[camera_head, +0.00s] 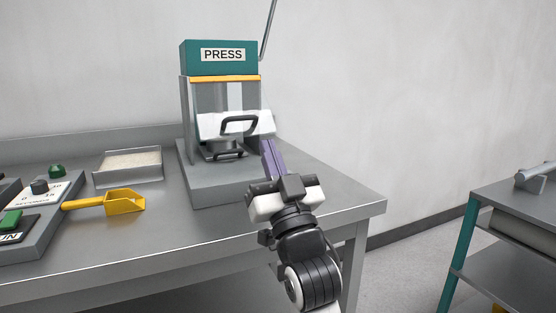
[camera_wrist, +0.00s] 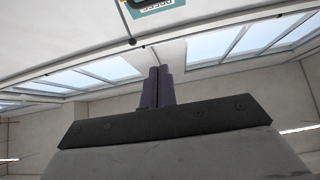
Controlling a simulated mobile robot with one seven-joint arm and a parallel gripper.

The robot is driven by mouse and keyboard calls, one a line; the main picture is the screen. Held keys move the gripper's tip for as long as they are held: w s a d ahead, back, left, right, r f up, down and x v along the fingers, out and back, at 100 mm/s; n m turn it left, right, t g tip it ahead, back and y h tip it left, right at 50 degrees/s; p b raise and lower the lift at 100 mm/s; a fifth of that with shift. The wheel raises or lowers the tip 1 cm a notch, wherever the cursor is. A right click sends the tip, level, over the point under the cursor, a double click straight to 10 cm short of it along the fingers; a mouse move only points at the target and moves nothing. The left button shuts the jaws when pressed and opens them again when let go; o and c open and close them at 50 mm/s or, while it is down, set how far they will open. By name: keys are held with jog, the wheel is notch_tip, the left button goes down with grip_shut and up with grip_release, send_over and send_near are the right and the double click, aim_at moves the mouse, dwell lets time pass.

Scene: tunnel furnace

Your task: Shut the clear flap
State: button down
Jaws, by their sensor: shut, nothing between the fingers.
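The press (camera_head: 218,57) stands on the bench with a teal head and a grey base. A pale, see-through flap (camera_head: 208,126) with a dark bar handle (camera_head: 239,119) is across its front, below the orange strip. The flap appears tilted outward, with the open frame visible above it; its exact angle is hard to tell. My gripper (camera_head: 267,143) is shut and empty, its purple fingers pointing up at the flap's right end. Whether they touch it I cannot tell. In the wrist view the shut fingers (camera_wrist: 156,72) point up, and the flap is not clearly seen there.
A shallow tray (camera_head: 128,166) and a yellow scoop (camera_head: 122,202) lie left of the press. A control box (camera_head: 42,205) with a green button is farther left. A thin rod (camera_head: 268,30) rises at the press's right. A second table (camera_head: 500,215) stands at the right.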

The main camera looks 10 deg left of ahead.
aim_at(248, 118)
notch_tip(248, 118, up, 5)
jog(key=g+h+p, duration=0.2)
jog(key=g+p, duration=0.1)
jog(key=p, duration=1.9)
jog(key=shift+d+f, duration=0.1)
jog(key=shift+f, duration=0.05)
jog(key=shift+f+p, duration=0.1)
jog(key=shift+p, duration=0.25)
jog(key=shift+w, duration=0.1)
jog(key=shift+w+a+p, duration=0.8)
jog(key=shift+w+a, duration=0.35)
jog(key=shift+w, duration=0.4)
jog(key=shift+w+a+p, duration=0.8)
jog(key=shift+w+a, duration=0.3)
jog(key=shift+w, duration=0.5)
jog(key=shift+w+a+p, duration=0.8)
jog(key=shift+w+a, duration=0.35)
jog(key=shift+w, duration=0.4)
jog(key=shift+f, duration=0.1)
